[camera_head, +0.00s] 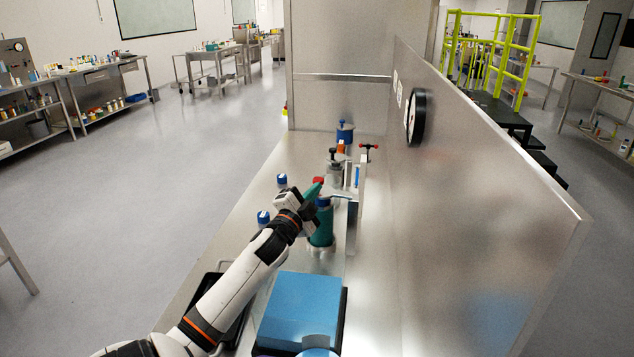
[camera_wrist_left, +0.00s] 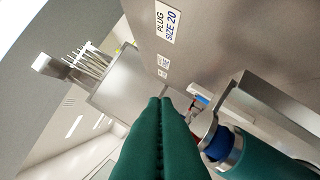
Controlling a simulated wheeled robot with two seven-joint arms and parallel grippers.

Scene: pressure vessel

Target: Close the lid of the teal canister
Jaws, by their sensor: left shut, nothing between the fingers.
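The teal canister (camera_head: 321,230) stands on the metal bench in the head view, just beyond my left wrist. In the left wrist view its teal body (camera_wrist_left: 275,160) fills the lower right, with a blue neck (camera_wrist_left: 216,146) and metal parts around it. I cannot tell the lid's exact angle. My left gripper (camera_head: 316,187) has its dark green fingers pressed together, empty, above and beside the canister's top. In the wrist view the shut fingers (camera_wrist_left: 160,102) are left of the neck, with no clear contact. My right gripper is not in view.
A metal panel with a black-rimmed gauge (camera_head: 418,116) borders the bench on the right. A blue box (camera_head: 298,308) lies in front. Blue-capped bottles (camera_head: 264,217) stand along the left edge. A blue canister (camera_head: 345,132) and other vessels stand farther back.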

